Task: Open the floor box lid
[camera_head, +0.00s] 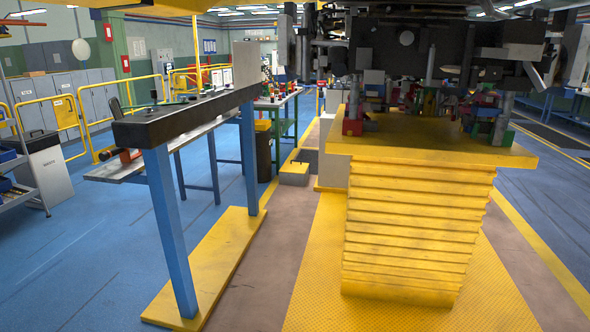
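Neither of my grippers shows in the head view.
A blue-legged rack (168,225) on a yellow base stands left of centre. A large yellow bellows lift (412,225) bearing dark machinery stands at right. A brown floor strip between them is clear. A dark bin (263,152) stands near the yellow box.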

